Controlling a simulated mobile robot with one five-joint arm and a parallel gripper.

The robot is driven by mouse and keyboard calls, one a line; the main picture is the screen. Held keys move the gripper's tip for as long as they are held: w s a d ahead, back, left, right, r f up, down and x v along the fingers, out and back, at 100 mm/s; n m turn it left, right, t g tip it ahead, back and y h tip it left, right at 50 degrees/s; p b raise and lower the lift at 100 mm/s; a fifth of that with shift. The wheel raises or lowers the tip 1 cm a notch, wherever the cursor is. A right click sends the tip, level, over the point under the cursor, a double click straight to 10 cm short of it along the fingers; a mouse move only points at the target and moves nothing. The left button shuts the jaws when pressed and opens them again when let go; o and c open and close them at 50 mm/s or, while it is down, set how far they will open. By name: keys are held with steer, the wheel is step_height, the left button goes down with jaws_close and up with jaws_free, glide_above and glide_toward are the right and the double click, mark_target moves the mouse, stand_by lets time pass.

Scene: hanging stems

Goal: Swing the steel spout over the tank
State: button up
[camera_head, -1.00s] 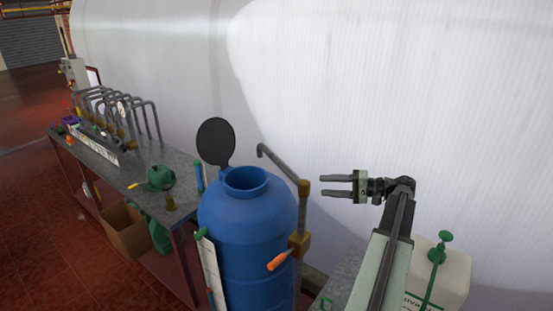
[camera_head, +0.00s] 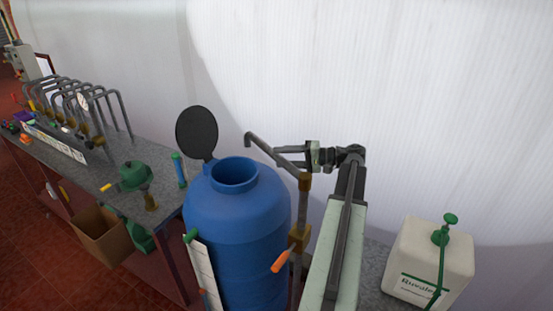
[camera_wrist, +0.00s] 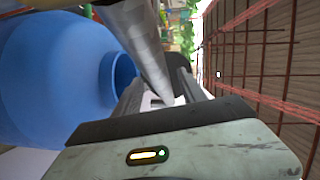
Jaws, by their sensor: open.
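The blue tank (camera_head: 238,225) stands in the middle of the head view, its round mouth open and its black lid tipped up behind. The steel spout (camera_head: 270,155) rises from a brass-fitted pipe at the tank's right; its arm slants up and left, its bent tip near the mouth's right side. My gripper (camera_head: 285,158) is open, level, just behind the spout arm in the head view. In the wrist view the spout (camera_wrist: 140,50) passes over the space between my open fingers (camera_wrist: 160,92), and the tank (camera_wrist: 50,75) is at left. I cannot tell whether they touch.
A grey bench (camera_head: 165,185) with bent pipes and a green can (camera_head: 134,175) is at left. A cardboard box (camera_head: 101,235) is below it. A white jug (camera_head: 430,262) with a green pump stands at right. A pale wall is behind.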

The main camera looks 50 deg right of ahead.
steer(key=shift+x, duration=1.2)
jaws_close()
stand_by(0.5)
